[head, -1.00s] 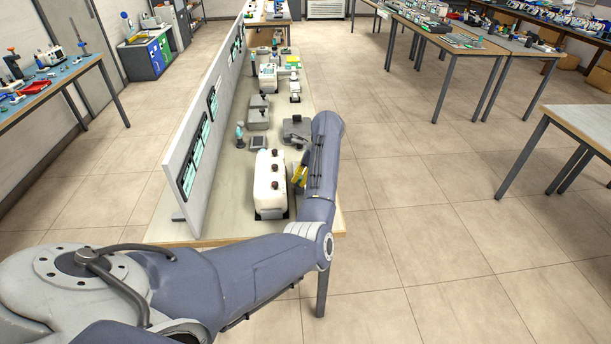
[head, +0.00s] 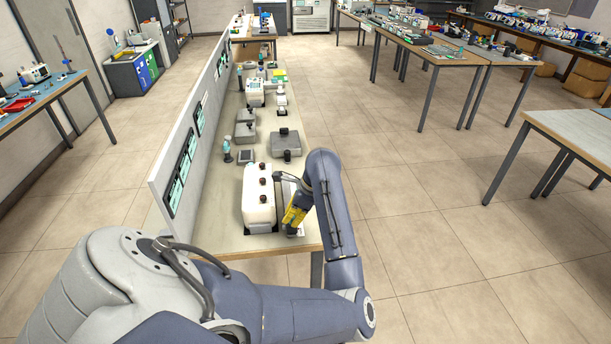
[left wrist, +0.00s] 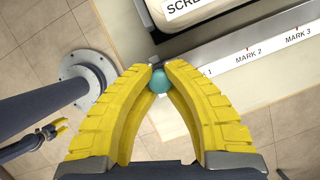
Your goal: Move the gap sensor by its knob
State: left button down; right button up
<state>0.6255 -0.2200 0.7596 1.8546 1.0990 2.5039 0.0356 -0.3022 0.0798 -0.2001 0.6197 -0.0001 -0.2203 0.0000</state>
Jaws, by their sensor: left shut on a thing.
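My left gripper (left wrist: 159,76) has yellow fingers, shut on the round teal knob (left wrist: 159,82) between their tips in the left wrist view. A small pale part shows just under the knob; the rest of the gap sensor is hidden by the fingers. The knob is at the left end of a pale rail (left wrist: 226,65) marked MARK 2 and MARK 3, with a partly covered label ending in 1. In the head view my left gripper (head: 294,214) is right of a white unit, its tips partly hidden. A small yellow gripper, apparently my right one (left wrist: 45,138), shows at the left wrist view's left edge.
The white unit (head: 258,205) with dark knobs stands close left of my left gripper. A grey panel (head: 195,135) with screens runs along the bench's left side. Grey boxes (head: 286,141) stand farther back. Open floor lies right of the bench.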

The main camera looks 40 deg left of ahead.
pick_arm(q)
jog(key=shift+s, duration=0.15)
jog(key=shift+d, duration=0.1)
jog(key=c, duration=1.7)
grip_release()
jog(key=shift+s, duration=0.15)
jog(key=o, duration=0.5)
jog(key=shift+c, duration=0.2)
jog(key=shift+r, duration=0.1)
jog(key=v, duration=1.2)
